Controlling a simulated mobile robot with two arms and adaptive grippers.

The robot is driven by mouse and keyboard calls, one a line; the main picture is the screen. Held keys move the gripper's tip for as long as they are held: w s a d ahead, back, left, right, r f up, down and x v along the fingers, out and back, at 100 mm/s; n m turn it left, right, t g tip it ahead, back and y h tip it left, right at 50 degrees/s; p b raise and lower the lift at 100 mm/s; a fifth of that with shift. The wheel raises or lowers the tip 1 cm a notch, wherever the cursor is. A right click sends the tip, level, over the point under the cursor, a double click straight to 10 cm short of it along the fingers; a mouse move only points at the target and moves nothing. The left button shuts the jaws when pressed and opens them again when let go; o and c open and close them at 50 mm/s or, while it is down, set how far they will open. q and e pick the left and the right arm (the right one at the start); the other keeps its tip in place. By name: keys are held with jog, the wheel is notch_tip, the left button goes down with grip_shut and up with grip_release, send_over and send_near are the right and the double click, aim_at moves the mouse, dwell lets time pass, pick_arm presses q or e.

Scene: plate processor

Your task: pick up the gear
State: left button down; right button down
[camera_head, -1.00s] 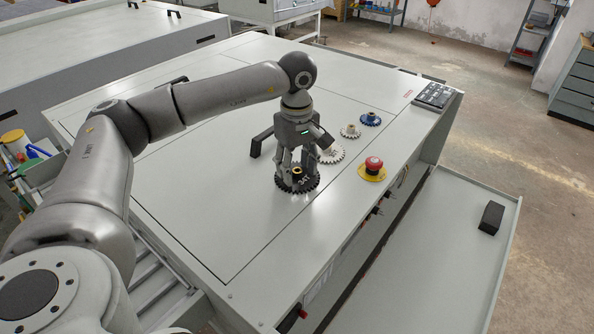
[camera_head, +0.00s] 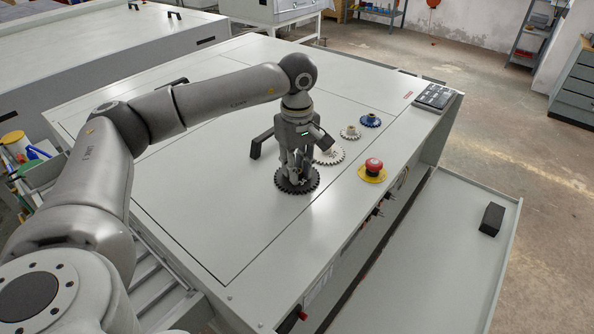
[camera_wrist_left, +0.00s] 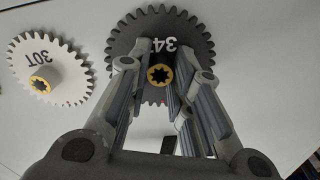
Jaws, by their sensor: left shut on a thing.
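A large black gear (camera_head: 297,187) lies on the light grey machine top. My left gripper (camera_head: 297,180) reaches down over it from above, its fingers shut on the gear's central hub. In the left wrist view the black gear (camera_wrist_left: 190,28) carries white markings, partly covered by the fingers, and its brass-lined hub (camera_wrist_left: 160,75) sits between my left fingertips (camera_wrist_left: 160,82). A white gear (camera_head: 330,155) lies close beside it; in the left wrist view this gear (camera_wrist_left: 70,62) reads 30T. A small cream gear (camera_head: 350,132) and a blue gear (camera_head: 370,120) lie farther back. My right gripper is not in view.
A red emergency button on a yellow base (camera_head: 373,168) stands right of the gears. A dark keypad (camera_head: 435,96) sits at the far right corner. The near machine top (camera_head: 215,225) is clear.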

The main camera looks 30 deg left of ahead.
pick_arm(q)
jog(key=shift+r+b, duration=0.45)
jog(key=shift+r, duration=0.1)
jog(key=d+r+b, duration=0.4)
jog(key=d+r, duration=0.7)
jog(key=d, duration=0.3)
jog(key=shift+s+r+b, duration=0.15)
jog(key=shift+r+b, duration=0.25)
